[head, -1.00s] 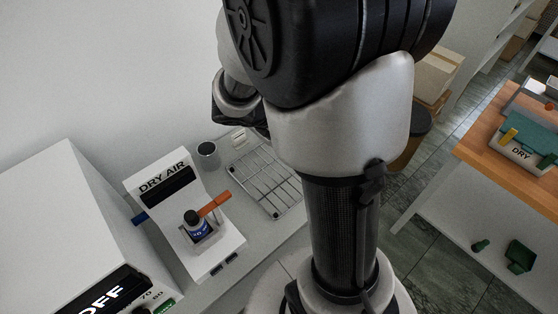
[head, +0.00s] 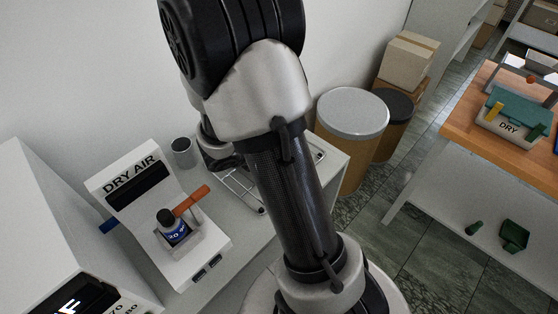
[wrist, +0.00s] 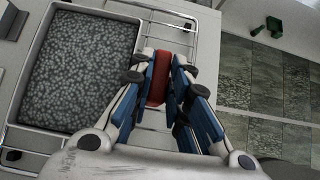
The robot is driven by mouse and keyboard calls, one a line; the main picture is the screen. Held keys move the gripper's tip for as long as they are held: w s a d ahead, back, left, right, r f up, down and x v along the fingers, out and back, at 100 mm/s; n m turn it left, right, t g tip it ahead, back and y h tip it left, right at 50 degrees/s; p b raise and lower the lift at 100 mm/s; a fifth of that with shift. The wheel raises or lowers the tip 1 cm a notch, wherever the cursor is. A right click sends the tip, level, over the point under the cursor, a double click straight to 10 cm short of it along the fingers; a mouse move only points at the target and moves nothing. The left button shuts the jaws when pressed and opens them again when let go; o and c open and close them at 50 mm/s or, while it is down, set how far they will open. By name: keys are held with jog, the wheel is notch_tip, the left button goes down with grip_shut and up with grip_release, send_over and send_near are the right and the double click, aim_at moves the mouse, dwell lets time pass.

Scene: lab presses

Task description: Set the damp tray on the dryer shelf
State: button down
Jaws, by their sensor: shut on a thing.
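The tray (wrist: 82,70) shows in the wrist view as a pale-rimmed rectangular pan filled with dark grey granules. Its red handle (wrist: 157,78) sticks out on the right side. My gripper (wrist: 163,77) is shut on this handle, with blue pads on both sides of it. The tray lies over a metal wire rack (wrist: 151,131); I cannot tell whether it touches the wires. In the head view the rack (head: 239,196) stands on the bench, partly behind my arm. My gripper and the tray are hidden there.
A grey cup (head: 182,152) sits behind. Drums (head: 349,140) stand past the bench's right end. A wooden table (head: 468,125) at right holds a DRY box (head: 508,124).

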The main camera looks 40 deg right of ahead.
notch_tip(320, 180, down, 2)
jog(key=shift+r, duration=0.1)
jog(key=c, duration=2)
grip_release()
jog(key=shift+f+b, duration=0.25)
jog(key=shift+b, duration=0.15)
jog(key=o, duration=0.5)
jog(key=shift+r, duration=0.1)
jog(key=shift+c, duration=0.2)
